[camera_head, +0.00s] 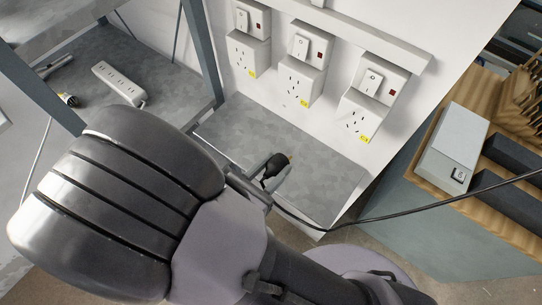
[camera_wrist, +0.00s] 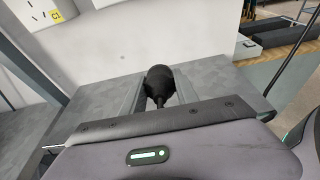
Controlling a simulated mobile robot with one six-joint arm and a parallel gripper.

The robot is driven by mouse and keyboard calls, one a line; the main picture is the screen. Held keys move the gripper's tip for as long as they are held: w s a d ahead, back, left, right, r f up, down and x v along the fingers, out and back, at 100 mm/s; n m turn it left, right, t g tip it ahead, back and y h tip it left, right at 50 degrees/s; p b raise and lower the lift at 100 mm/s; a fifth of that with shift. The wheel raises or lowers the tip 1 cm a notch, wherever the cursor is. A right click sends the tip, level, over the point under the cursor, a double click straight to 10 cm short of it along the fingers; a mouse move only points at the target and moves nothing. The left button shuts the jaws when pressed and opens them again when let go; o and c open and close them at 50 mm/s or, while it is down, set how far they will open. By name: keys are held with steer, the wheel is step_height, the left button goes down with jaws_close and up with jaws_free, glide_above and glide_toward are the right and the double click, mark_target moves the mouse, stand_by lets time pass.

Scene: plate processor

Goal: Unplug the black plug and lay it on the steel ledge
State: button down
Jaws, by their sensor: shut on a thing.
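The black plug (camera_head: 274,166) is held in my gripper (camera_head: 268,172), with its brass-coloured pins pointing up and right, apart from the sockets. In the wrist view the plug (camera_wrist: 159,82) sits between the two fingers (camera_wrist: 158,88), and its pins are hidden behind its body. The steel ledge (camera_head: 318,172) lies under and around the plug. Whether the plug touches the ledge I cannot tell. A black cable (camera_head: 375,216) runs from the gripper to the right.
Three white wall sockets with switches, left (camera_head: 247,50), middle (camera_head: 303,68) and right (camera_head: 366,100), stand above the ledge. A power strip (camera_head: 119,84) lies on a shelf at left. A grey box (camera_head: 453,147) stands on a wooden bench at right. The ledge's right part is clear.

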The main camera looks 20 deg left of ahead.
steer(key=shift+w+d+f+b, duration=0.2)
steer(key=shift+w+f+b, duration=0.35)
steer(key=shift+f+b, duration=0.2)
steer(key=shift+w+d+f+b, duration=0.2)
steer(key=shift+w+f+b, duration=0.4)
steer(key=shift+f, duration=0.25)
steer(key=shift+w+d+f+b, duration=0.2)
steer(key=shift+w+f+b, duration=0.3)
steer(key=shift+f+b, duration=0.3)
steer(key=c, duration=0.9)
jaws_free()
steer(key=shift+o, duration=0.2)
steer(key=p+v, duration=0.4)
steer(key=v, duration=1.3)
steer(key=shift+s, duration=0.15)
steer(key=shift+a+r, duration=0.1)
steer(key=shift+a, duration=0.05)
